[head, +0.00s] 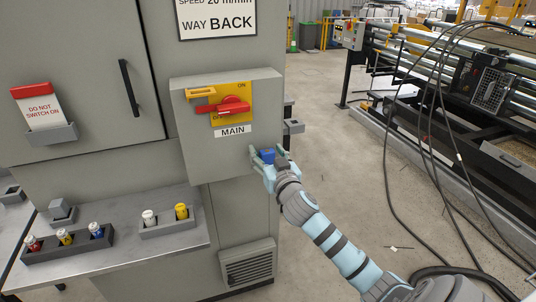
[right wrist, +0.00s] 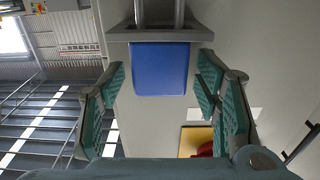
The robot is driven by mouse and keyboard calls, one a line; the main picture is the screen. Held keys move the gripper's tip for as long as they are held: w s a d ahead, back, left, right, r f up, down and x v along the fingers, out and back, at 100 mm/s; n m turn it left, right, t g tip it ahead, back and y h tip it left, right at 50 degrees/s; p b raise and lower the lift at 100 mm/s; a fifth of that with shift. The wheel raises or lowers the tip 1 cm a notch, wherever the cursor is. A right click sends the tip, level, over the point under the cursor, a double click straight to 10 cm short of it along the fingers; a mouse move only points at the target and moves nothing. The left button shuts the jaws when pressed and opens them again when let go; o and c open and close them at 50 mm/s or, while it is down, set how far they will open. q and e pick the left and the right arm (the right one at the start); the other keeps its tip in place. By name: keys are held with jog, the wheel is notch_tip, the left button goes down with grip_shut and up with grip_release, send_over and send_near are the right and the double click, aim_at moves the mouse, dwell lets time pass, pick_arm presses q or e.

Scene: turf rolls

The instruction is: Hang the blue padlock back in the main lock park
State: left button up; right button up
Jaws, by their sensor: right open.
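The blue padlock (head: 267,156) is near the lower right corner of the MAIN switch box (head: 205,150). In the right wrist view, its blue body (right wrist: 160,70) lies between my open fingers, with a gap on each side. Two shackle bars (right wrist: 179,14) extend past a grey bracket (right wrist: 118,34) at the body's far end. I cannot tell whether the padlock rests in that bracket. My right gripper (head: 270,160) is open around the padlock. A grey slotted holder (head: 293,127) shows at the box's right; I cannot tell which holder is the main lock park. My left gripper is out of view.
A red switch handle (head: 232,106) sits on a yellow plate on the box. A metal shelf (head: 130,255) carries trays with several small coloured pieces. A red-topped tag (head: 40,108) stands in a holder on the cabinet.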

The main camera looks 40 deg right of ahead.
jog(key=v, duration=1.2)
